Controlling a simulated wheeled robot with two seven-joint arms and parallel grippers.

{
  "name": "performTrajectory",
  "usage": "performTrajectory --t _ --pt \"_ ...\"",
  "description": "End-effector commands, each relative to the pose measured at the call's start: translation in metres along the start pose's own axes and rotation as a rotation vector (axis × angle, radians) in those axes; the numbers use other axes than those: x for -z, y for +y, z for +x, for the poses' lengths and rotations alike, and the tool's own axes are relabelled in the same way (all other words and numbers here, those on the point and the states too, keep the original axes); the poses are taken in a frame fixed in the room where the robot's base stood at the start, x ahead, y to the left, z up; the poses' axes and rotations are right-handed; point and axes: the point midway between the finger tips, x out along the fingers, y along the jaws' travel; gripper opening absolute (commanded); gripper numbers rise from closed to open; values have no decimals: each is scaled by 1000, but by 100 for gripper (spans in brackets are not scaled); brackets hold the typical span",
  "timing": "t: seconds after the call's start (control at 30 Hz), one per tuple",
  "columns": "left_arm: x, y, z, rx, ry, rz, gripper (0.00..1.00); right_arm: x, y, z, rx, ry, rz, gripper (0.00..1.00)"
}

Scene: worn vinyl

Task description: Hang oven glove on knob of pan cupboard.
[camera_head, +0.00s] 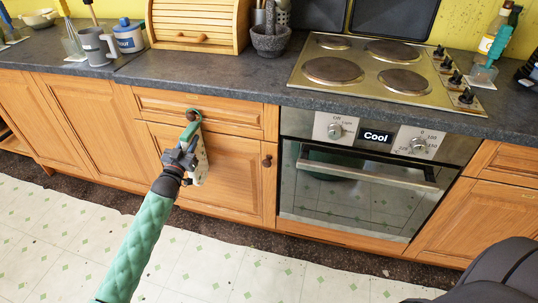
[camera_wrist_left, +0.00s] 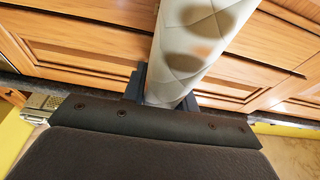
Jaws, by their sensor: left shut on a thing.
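My left gripper (camera_head: 188,150) is shut on the oven glove (camera_head: 201,168), a pale spotted glove with a green loop at its top. In the left wrist view the quilted oven glove (camera_wrist_left: 192,50) stands between the dark fingers (camera_wrist_left: 160,85). The glove is upright in front of the drawer, its loop at the round drawer knob (camera_head: 191,116). I cannot tell whether the loop is around the knob or only in front of it. Below, the cupboard door (camera_head: 230,185) has a dark knob (camera_head: 267,161) to the right of the glove. My right gripper is not in view.
The oven (camera_head: 350,195) with its bar handle stands right of the cupboard. The floor (camera_head: 220,265) in front is clear.

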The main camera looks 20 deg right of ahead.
Motion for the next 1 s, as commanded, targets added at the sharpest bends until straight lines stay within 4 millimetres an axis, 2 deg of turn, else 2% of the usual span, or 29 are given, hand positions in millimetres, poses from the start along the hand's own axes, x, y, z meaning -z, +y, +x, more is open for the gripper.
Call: performTrajectory --t 0.47,1.0 --pt "3 0 -1 0 0 0 0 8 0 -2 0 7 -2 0" --pt "10 0 -21 0 0 -1 0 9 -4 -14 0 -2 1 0"
